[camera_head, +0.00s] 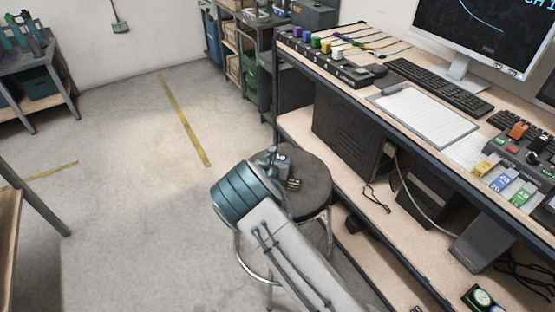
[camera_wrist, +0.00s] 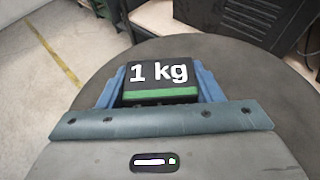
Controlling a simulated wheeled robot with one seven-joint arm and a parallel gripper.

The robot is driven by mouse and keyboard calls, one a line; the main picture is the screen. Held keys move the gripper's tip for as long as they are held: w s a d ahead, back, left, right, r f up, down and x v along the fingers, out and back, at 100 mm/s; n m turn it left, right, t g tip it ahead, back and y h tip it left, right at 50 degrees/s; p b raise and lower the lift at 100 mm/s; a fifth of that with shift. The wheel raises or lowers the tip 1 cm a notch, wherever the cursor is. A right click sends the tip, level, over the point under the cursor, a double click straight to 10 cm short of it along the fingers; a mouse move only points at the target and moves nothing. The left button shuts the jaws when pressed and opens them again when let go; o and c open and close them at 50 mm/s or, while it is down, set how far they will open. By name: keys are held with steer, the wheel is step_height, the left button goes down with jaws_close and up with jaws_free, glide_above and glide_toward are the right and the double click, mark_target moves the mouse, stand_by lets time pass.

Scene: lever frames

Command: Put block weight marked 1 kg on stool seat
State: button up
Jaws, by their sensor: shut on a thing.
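The block weight (camera_wrist: 158,78) is dark with a green stripe and white "1 kg" lettering in the wrist view. My gripper (camera_wrist: 160,92) is shut on it, with a blue finger on each side. The round dark stool seat (camera_wrist: 235,55) spreads out behind and around the weight. I cannot tell whether the weight touches the seat.
A workbench (camera_head: 400,150) with a monitor (camera_head: 480,35), keyboard (camera_head: 440,85) and clipboard (camera_head: 425,115) stands close to the right of the stool. A shelf unit (camera_head: 245,60) is behind. The floor (camera_head: 130,190) to the left is clear, with yellow tape lines.

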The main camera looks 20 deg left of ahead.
steer(key=shift+w, duration=0.1)
steer(key=o, duration=1.8)
steer(key=shift+f, duration=0.1)
steer(key=shift+c, duration=0.2)
steer(key=shift+s+r, duration=0.2)
steer(key=shift+r, duration=0.05)
steer(key=v, duration=1.1)
steer(key=shift+s, duration=0.4)
